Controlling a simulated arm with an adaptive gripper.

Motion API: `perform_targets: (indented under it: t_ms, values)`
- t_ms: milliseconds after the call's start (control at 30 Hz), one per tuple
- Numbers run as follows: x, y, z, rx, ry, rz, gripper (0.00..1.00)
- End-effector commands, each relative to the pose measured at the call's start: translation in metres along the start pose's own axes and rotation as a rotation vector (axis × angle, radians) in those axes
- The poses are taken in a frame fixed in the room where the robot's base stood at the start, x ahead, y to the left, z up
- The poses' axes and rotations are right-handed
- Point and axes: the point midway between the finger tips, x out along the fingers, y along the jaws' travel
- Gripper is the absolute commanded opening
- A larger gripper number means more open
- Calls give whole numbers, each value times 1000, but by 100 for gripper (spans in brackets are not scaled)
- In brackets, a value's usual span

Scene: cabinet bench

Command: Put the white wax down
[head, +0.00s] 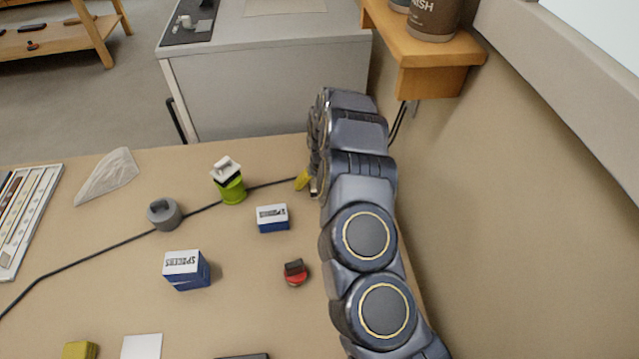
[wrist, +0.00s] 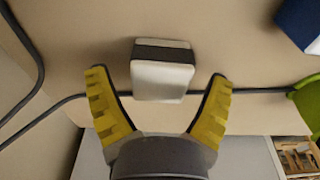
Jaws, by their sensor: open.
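A white block with a dark band (wrist: 163,75), which looks like the white wax, lies between the fingers of my gripper (wrist: 158,76) in the wrist view. Both yellow fingers are spread wide, with a gap on each side of the block. It appears to rest on the bench, over the black cable. In the head view my gripper (head: 303,180) is at the far right of the bench, mostly hidden by my arm, and this block cannot be made out there. Another white and dark block (head: 226,167) sits on a green cup (head: 232,191) to the left.
A blue and white box (head: 272,218), a larger spacers box (head: 187,269), a grey round piece (head: 163,214) and a red and black piece (head: 295,273) stand on the bench (head: 110,275). A wall is at the right, with a wooden shelf (head: 425,52) above. Bare bench lies between the objects.

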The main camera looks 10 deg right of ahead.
Motion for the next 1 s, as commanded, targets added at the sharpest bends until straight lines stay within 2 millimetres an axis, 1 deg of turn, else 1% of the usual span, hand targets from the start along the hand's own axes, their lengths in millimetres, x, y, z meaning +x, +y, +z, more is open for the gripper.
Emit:
perform_targets:
  t_ms: [167, 400, 600, 733, 933, 1000]
  values:
    - [-21, 0, 0, 1, 1, -3, 82]
    - [-71, 0, -2, 1, 5, -2, 82]
    - [-105, 0, -1, 1, 5, -2, 82]
    - [-116, 0, 0, 0, 1, -1, 82]
    - [-121, 0, 0, 0, -2, -1, 82]
    - [-126, -1, 3, -3, -3, -4, 82]
